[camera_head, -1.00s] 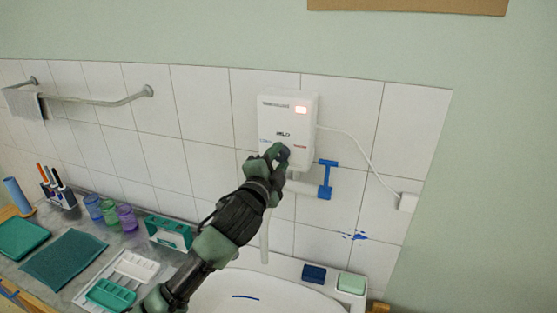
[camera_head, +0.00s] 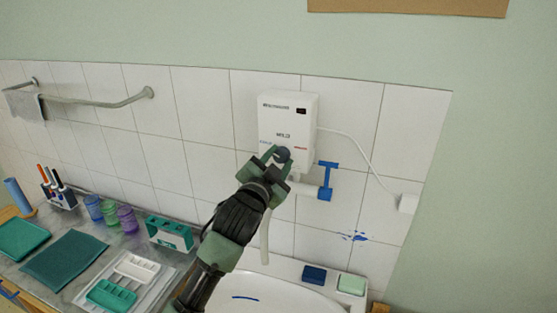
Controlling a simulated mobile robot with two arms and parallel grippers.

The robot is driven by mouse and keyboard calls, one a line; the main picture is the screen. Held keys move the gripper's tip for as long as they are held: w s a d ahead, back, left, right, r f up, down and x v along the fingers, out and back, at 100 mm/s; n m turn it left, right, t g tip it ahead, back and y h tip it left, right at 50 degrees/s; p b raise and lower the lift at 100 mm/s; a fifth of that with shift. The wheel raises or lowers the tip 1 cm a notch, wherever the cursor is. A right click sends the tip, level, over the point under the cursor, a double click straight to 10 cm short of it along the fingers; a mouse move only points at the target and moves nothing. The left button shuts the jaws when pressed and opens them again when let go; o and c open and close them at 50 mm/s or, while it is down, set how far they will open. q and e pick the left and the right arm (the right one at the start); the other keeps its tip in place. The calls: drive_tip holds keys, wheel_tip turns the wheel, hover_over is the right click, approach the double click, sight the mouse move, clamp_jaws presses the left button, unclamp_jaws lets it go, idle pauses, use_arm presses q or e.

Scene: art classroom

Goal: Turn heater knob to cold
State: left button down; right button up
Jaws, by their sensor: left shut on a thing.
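The white heater box (camera_head: 287,112) is mounted on the tiled wall above the sink. Its small window at the upper right is dark. A blue mark and a red mark show on its lower front, left and right of the knob. The dark round knob (camera_head: 283,154) sits at the bottom of the front, partly covered by my fingers. My left gripper (camera_head: 280,159) reaches up from below with its fingers on either side of the knob, shut on it. The knob's pointer cannot be made out. My right gripper is not in view.
Trays, cups and a marker holder fill the left counter.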

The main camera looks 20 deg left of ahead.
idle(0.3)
use_arm(q)
drive_tip(key=c, duration=0.9)
unclamp_jaws()
drive_tip(key=shift+s, duration=0.1)
drive_tip(key=shift+s+f+b, duration=0.1)
drive_tip(key=shift+s+b, duration=0.2)
drive_tip(key=shift+s, duration=0.05)
drive_tip(key=s+b, duration=0.2)
drive_tip(key=s, duration=0.5)
drive_tip(key=shift+a, duration=0.15)
